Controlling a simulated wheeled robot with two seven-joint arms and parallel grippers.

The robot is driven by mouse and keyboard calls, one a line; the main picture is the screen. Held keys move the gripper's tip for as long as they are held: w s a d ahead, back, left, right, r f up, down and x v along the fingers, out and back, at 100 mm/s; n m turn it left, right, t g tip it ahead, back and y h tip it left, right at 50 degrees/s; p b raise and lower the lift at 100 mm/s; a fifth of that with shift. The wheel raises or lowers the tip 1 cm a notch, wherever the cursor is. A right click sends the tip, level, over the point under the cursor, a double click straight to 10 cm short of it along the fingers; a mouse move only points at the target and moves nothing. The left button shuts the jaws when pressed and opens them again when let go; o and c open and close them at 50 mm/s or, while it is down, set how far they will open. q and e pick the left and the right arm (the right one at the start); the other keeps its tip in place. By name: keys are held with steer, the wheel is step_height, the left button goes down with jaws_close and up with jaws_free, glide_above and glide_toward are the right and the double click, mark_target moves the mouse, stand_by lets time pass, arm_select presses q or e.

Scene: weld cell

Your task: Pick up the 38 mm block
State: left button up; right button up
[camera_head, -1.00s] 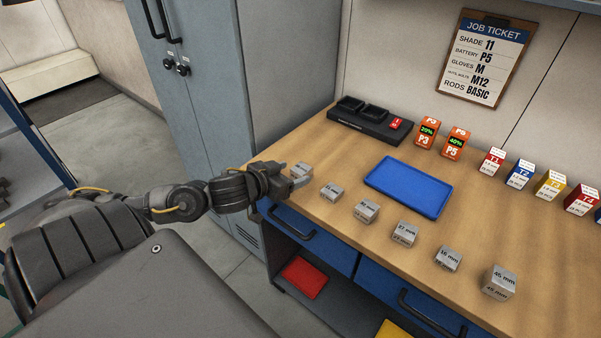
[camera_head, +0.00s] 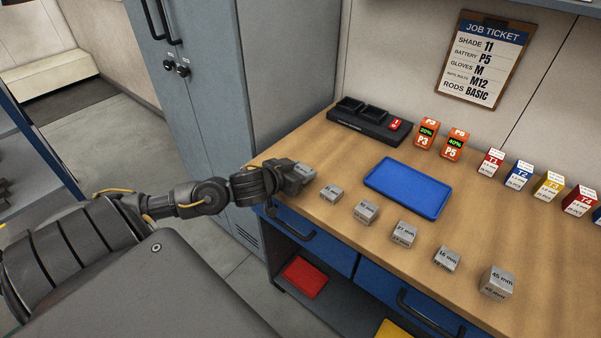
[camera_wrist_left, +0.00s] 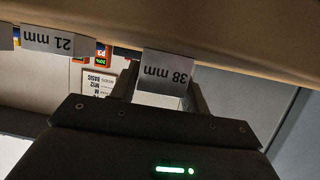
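The 38 mm block (camera_head: 304,172) is a grey metal cube at the left end of a row of blocks on the wooden workbench. In the left wrist view it shows upside down as the block labelled 38 mm (camera_wrist_left: 165,73). My left gripper (camera_head: 294,177) is at this block. In the left wrist view, the gripper's fingers (camera_wrist_left: 163,88) lie along both sides of the block with no clear gap, so it looks shut on it. I cannot tell whether the block is clear of the bench. My right gripper is not in view.
A small block (camera_head: 331,193) stands close to the right, and the 21 mm block (camera_wrist_left: 56,40) shows in the wrist view. Several more blocks continue right. A blue tray (camera_head: 440,208) and black charger (camera_head: 352,122) lie behind. A grey cabinet (camera_head: 205,110) stands left.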

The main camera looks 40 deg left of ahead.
mark_target(301, 169)
arm_select(q)
steer(key=c, duration=0.7)
steer(key=shift+o, duration=0.2)
steer(key=shift+r, duration=0.1)
steer(key=shift+r, duration=0.5)
step_height(301, 169, up, 2)
steer(key=shift+r+p, duration=0.2)
steer(key=shift+p, duration=0.25)
steer(key=s+d+r+p, duration=0.7)
steer(key=s+r+p, duration=0.2)
steer(key=s+p, duration=0.3)
steer(key=shift+r+p, duration=0.25)
steer(key=shift+p, duration=0.6)
